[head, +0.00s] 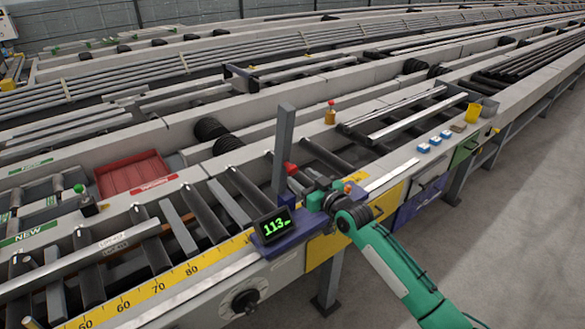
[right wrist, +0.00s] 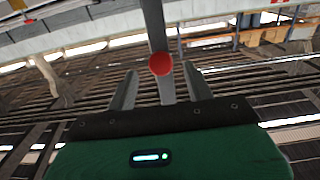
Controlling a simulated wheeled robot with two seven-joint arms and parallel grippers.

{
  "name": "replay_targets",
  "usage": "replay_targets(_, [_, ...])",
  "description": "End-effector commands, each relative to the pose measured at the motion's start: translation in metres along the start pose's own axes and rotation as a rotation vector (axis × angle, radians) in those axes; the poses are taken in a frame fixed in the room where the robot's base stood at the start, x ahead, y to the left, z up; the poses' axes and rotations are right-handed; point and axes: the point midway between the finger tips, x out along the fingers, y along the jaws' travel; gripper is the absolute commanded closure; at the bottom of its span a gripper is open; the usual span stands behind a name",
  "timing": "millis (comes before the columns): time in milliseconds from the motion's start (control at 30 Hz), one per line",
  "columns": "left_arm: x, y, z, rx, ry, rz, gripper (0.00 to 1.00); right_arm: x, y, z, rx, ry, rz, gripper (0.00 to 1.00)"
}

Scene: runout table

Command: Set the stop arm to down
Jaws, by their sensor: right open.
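The stop arm (head: 283,150) is a grey bar standing upright at the near side of the roller table, behind the black display with green digits (head: 274,226). Its red knob (head: 290,168) is on the bar's side. My right gripper (head: 299,183) is close to the knob. In the right wrist view the red knob (right wrist: 160,64) shows between the tips of my open right gripper (right wrist: 160,76), with the grey bar (right wrist: 155,22) behind it. I cannot tell whether the fingers touch it. My left gripper is not in view.
A yellow scale (head: 158,287) and a dial (head: 245,300) line the near edge. A red tray (head: 132,174) lies at the left. The floor at the right is clear.

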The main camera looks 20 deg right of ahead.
Motion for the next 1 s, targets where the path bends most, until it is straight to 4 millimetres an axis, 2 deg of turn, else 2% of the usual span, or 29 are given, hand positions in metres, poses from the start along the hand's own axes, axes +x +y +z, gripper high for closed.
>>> replay_targets(100, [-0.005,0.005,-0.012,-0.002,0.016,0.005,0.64,0.022,0.000,-0.003,0.001,0.002,0.000,0.48])
replay_targets(300, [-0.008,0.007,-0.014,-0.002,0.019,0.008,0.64,0.045,0.000,-0.001,0.001,0.001,0.000,0.48])
replay_targets(467, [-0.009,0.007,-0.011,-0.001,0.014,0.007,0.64,0.052,0.000,0.000,0.001,0.001,0.000,0.48])
replay_targets(733, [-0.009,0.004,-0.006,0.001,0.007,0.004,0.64,0.053,0.000,0.000,0.000,0.001,0.000,0.48])
replay_targets(767, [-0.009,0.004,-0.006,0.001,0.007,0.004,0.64,0.052,0.000,0.000,0.000,0.001,0.000,0.52])
replay_targets(1000, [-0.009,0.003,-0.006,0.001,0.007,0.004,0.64,0.052,0.000,0.000,0.000,0.001,0.000,0.99])
